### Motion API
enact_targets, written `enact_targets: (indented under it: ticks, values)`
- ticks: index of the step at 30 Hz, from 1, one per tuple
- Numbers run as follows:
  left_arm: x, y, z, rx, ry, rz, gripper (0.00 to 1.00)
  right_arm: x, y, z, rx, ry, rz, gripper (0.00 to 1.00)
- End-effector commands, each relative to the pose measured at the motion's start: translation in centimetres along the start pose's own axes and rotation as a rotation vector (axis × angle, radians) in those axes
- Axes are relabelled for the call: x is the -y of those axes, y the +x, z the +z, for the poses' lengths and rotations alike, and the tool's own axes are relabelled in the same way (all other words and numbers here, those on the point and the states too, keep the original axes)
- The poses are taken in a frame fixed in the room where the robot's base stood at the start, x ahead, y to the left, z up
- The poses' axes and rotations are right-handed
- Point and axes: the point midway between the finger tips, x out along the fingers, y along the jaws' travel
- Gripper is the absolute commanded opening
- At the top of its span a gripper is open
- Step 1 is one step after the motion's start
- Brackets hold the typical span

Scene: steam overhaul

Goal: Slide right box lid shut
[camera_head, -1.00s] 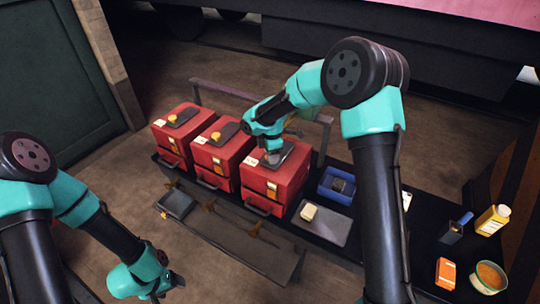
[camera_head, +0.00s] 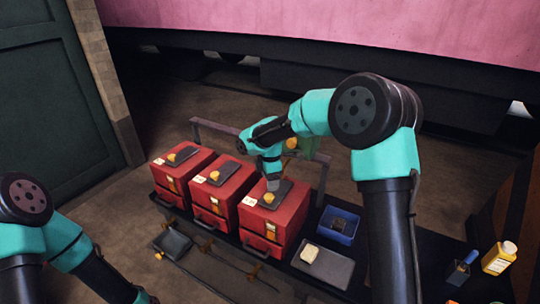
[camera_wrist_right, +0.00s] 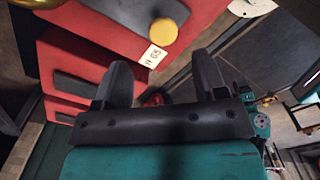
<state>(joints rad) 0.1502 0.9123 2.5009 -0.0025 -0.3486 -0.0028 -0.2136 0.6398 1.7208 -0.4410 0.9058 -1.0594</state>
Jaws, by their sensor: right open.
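The right red box (camera_head: 262,228) stands at the right end of a row of three. Its dark lid plate (camera_head: 285,187) lies on top, with a yellow knob (camera_head: 268,198) and a white label beside it. My right gripper (camera_head: 273,186) is over this lid, just behind the knob, and apart from it as far as I can see. In the right wrist view its two fingers (camera_wrist_right: 160,82) are spread with nothing held. The yellow knob (camera_wrist_right: 164,32) and the lid plate (camera_wrist_right: 120,14) show beyond the fingertips. My left arm runs off the bottom edge; its gripper is out of the picture.
Two similar red boxes, the middle (camera_head: 220,195) and left (camera_head: 175,180), stand to the left. A blue bin (camera_head: 338,224) and a grey tray (camera_head: 322,268) are to the right. A rail (camera_head: 215,128) runs behind the boxes.

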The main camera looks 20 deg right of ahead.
Motion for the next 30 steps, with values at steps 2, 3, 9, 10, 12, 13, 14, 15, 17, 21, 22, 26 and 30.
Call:
enact_targets:
  ticks: [2,3,9,10,12,13,14,15,17,21,22,26,30]
  values:
    - [0.0,0.0,0.0,0.000,0.000,0.000,0.70,0.0,-1.7,0.0,-0.001,0.000,0.003,0.65]
    - [0.0,0.0,0.0,0.000,0.000,0.000,0.70,-0.1,-2.5,-0.1,-0.002,0.000,0.004,0.65]
    - [0.0,0.0,0.0,0.000,0.000,0.000,0.70,-0.1,-6.3,0.0,-0.001,0.001,0.004,0.65]
    - [0.0,0.0,0.0,0.000,0.000,0.000,0.70,-0.1,-6.9,0.0,-0.002,0.001,0.003,0.65]
    - [0.0,0.0,0.0,0.000,0.000,0.000,0.70,0.0,-8.0,0.0,-0.002,0.000,0.003,0.65]
    - [0.0,0.0,0.0,0.000,0.000,0.000,0.70,0.0,-8.4,0.0,-0.001,-0.001,0.002,0.65]
    - [0.0,0.0,0.0,0.000,0.000,0.000,0.70,-0.1,-8.8,0.0,-0.001,-0.001,0.002,0.65]
    - [0.0,0.0,0.0,0.000,0.000,0.000,0.70,-0.1,-9.2,0.0,-0.001,-0.001,0.003,0.65]
    - [0.0,0.0,0.0,0.000,0.000,0.000,0.70,0.0,-9.7,0.0,0.000,-0.001,0.001,0.65]
    - [0.0,0.0,0.0,0.000,0.000,0.000,0.70,0.0,-10.2,0.0,0.000,0.000,0.000,0.65]
    - [0.0,0.0,0.0,0.000,0.000,0.000,0.70,0.0,-10.3,0.0,0.000,0.000,0.000,0.65]
    - [0.0,0.0,0.0,0.000,0.000,0.000,0.70,0.0,-10.3,0.0,0.000,0.000,0.000,0.65]
    - [0.0,0.0,0.0,0.000,0.000,0.000,0.70,0.0,-10.2,0.0,-0.001,-0.001,0.000,0.65]
